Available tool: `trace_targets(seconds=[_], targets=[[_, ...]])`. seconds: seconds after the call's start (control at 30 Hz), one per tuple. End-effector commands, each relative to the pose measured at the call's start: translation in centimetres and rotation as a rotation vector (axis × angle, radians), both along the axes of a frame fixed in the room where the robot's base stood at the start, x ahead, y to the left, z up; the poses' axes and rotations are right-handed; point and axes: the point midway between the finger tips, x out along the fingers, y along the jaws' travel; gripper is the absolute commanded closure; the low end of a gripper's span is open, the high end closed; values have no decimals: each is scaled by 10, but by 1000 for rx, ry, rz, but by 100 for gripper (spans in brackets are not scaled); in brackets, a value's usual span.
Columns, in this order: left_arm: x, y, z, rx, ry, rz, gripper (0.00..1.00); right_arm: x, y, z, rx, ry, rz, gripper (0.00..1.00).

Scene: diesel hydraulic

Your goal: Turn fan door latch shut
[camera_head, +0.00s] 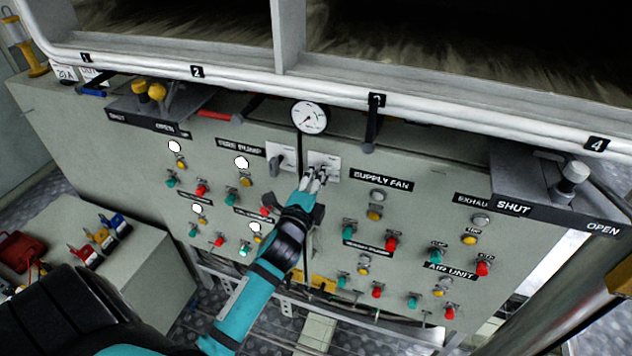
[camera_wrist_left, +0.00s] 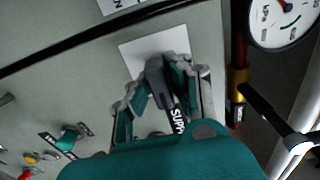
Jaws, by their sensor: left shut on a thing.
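The fan door latch is a dark handle (camera_wrist_left: 160,85) on a white plate (camera_head: 326,172) below the round gauge, left of the SUPPLY FAN label. My left gripper (camera_head: 316,174) reaches up to it from below. In the left wrist view the gripper (camera_wrist_left: 160,88) has a finger on each side of the handle and is shut on it. The handle looks slightly tilted against its plate, which shows behind it in the left wrist view (camera_wrist_left: 150,46). In the head view the fingers hide most of the handle. My right gripper is not in view.
A similar dark latch (camera_head: 281,160) sits just left, on its own plate. The gauge (camera_head: 310,117) and a black lever (camera_head: 371,130) are above. Lamps and push buttons crowd the panel below. A white pipe (camera_head: 330,82) runs along the top edge.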

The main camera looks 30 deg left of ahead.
Motion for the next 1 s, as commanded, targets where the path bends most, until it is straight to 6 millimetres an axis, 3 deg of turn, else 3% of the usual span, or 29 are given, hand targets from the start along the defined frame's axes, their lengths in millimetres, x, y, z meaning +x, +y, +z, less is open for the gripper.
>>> trace_targets(seconds=[0.07,0.17,0.5,0.6,0.63,0.8,1.0], targets=[[0,0,0,-22,-6,0,100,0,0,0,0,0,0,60],[0,-1,0,-194,-48,0,100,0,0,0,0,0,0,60],[0,0,1,-1248,-303,2,100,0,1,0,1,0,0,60],[0,0,0,-1488,-361,2,100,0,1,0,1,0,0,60],[0,0,0,-1491,-361,1,82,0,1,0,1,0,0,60],[0,0,0,-1477,-356,1,60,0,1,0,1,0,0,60],[0,0,0,-1473,-354,1,58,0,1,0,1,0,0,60]])
